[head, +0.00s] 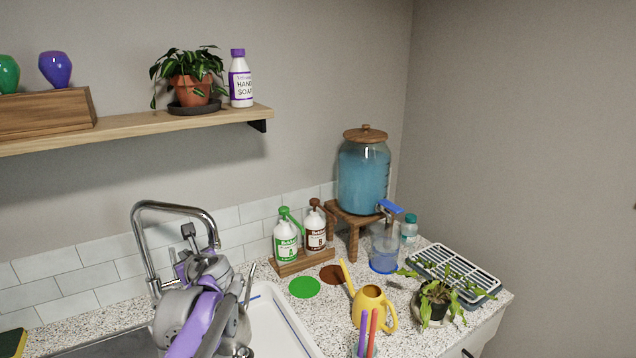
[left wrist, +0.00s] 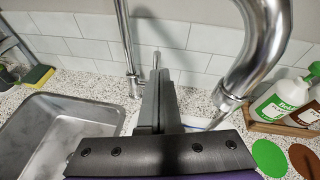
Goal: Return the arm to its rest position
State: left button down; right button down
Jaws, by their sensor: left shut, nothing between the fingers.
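My left arm comes in from the lower left over the sink in the head view. Its gripper (head: 188,231) is beside the tall chrome faucet (head: 148,250), under the curved spout. In the left wrist view the two dark fingers (left wrist: 160,75) are pressed together with nothing between them and point toward the tiled wall. The faucet spout (left wrist: 262,50) passes very close on the right there; I cannot tell whether it touches my arm. My right gripper shows in neither view.
A steel sink basin (left wrist: 60,135) lies left of the fingers. Green and brown pump bottles (head: 285,240) stand on a wooden holder, near a blue-filled dispenser (head: 363,180). A yellow watering can (head: 370,305), a potted plant (head: 436,300) and a drying rack (head: 455,270) occupy the right counter.

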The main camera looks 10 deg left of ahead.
pick_arm(q)
jog(key=s+d+f+n+g+h, duration=0.1)
jog(key=s+d+f+n+h, duration=0.2)
jog(key=s+d+f+n, duration=0.3)
jog(key=s+d+f+n+g+h+p, duration=0.1)
jog(key=s+d+f+n+h, duration=0.3)
jog(key=s, duration=1)
jog(key=s+d+f+n+g+h+p, duration=0.1)
jog(key=s+d+f+n+h, duration=0.2)
jog(key=s+d+f+n, duration=0.6)
jog(key=s+d+n, duration=0.1)
jog(key=d+n, duration=0.3)
jog(key=n, duration=0.1)
jog(key=shift+f+n+g+h, duration=0.3)
jog(key=shift+n+g, duration=0.1)
